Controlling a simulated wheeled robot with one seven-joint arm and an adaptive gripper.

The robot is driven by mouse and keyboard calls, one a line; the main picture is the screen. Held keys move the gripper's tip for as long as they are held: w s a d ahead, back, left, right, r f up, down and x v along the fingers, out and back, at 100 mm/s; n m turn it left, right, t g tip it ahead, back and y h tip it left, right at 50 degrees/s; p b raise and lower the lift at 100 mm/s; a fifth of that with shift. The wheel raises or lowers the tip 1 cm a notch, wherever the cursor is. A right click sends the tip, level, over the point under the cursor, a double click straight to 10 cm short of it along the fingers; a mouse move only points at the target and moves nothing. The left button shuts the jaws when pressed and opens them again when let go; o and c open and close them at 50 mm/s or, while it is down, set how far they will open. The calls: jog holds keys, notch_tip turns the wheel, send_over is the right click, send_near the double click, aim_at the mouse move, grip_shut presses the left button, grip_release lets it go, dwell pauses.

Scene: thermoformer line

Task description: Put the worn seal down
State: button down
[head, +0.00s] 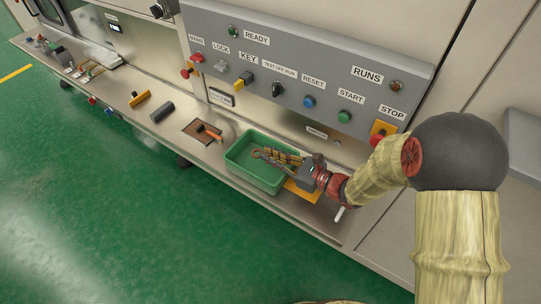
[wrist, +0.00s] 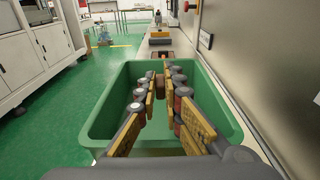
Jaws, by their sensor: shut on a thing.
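My gripper (head: 262,154) reaches from the right over the green bin (head: 234,160). Its long, tan-plated fingers lie low over the bin, with the tips inside its outline. In the wrist view the fingers (wrist: 165,76) converge over the same bin (wrist: 101,116), their tips close together near its far wall. A thin dark loop shows at the fingertips in the head view; it seems to be the worn seal, but it is too small to tell apart from the fingertips. In the wrist view the seal is not clear. I cannot tell whether it touches the bin floor.
Left of the bin, a hammer (head: 208,131) lies on a brown mat. A yellow plate (head: 303,191) is under my wrist. The control panel (head: 300,75) rises behind the bin.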

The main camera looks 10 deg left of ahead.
jog(key=shift+s+f, duration=0.1)
jog(key=shift+f, duration=0.3)
jog(key=c, duration=2.1)
grip_release()
jog(key=shift+s+f, duration=0.1)
jog(key=shift+o, duration=0.9)
jog(key=r+p+v, duration=0.1)
jog(key=p+v, duration=0.2)
jog(key=v, duration=0.7)
jog(key=shift+d+r, duration=0.25)
jog(key=shift+s+d, duration=0.15)
jog(key=shift+d, duration=0.5)
jog(key=shift+r, duration=0.1)
